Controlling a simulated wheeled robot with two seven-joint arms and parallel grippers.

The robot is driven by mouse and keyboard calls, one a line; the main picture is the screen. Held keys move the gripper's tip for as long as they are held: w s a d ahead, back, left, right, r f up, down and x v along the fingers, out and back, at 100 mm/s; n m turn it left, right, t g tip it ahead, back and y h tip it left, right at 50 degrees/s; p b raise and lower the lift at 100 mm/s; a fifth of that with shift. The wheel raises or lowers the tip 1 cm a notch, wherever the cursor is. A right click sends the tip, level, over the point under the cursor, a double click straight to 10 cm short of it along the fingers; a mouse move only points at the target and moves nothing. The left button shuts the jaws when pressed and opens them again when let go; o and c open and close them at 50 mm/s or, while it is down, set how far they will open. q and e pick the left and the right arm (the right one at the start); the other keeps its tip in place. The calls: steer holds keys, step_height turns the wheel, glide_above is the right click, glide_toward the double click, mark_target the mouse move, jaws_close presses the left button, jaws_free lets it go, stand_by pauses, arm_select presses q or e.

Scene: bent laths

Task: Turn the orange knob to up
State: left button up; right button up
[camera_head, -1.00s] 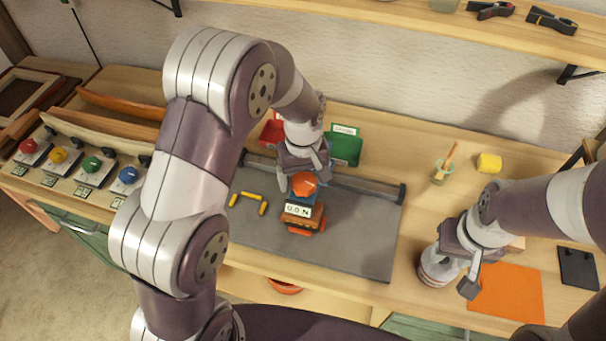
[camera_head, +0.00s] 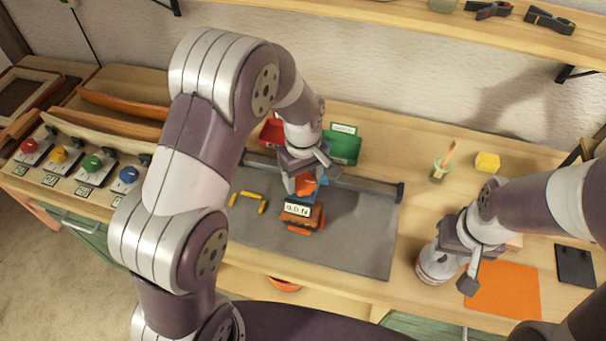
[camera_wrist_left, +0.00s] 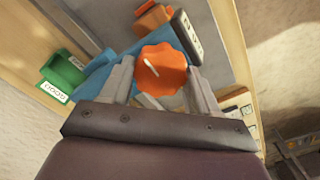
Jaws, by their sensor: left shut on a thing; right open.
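The orange knob (camera_wrist_left: 162,70) has a scalloped rim and a white pointer line, which slants toward the upper left in the left wrist view. It sits on a blue body (camera_wrist_left: 105,72). In the head view the knob (camera_head: 307,186) is partly covered by my left gripper (camera_head: 303,183). The left gripper's fingers (camera_wrist_left: 160,78) lie on both sides of the knob, shut on it. A display reading "0.0 N" (camera_head: 297,210) is in front of the knob. My right gripper (camera_head: 452,272) is open beside a striped jar (camera_head: 432,266) at the right.
A grey mat (camera_head: 350,245) lies under the device, with yellow pieces (camera_head: 248,197) on its left. Red (camera_head: 272,132) and green (camera_head: 343,147) bins stand behind. A row of coloured knobs (camera_head: 90,165) is at the far left. An orange sheet (camera_head: 505,290) lies at the right.

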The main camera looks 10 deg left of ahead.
mark_target(303, 180)
arm_select(q)
steer(key=o, duration=1.1)
steer(key=shift+c, duration=0.2)
steer(key=shift+r, duration=0.1)
step_height(303, 180, up, 7)
steer(key=shift+r+b, duration=0.15)
steer(key=shift+b, duration=0.75)
step_height(303, 180, up, 5)
steer(key=p, duration=0.3)
steer(key=shift+r, duration=0.15)
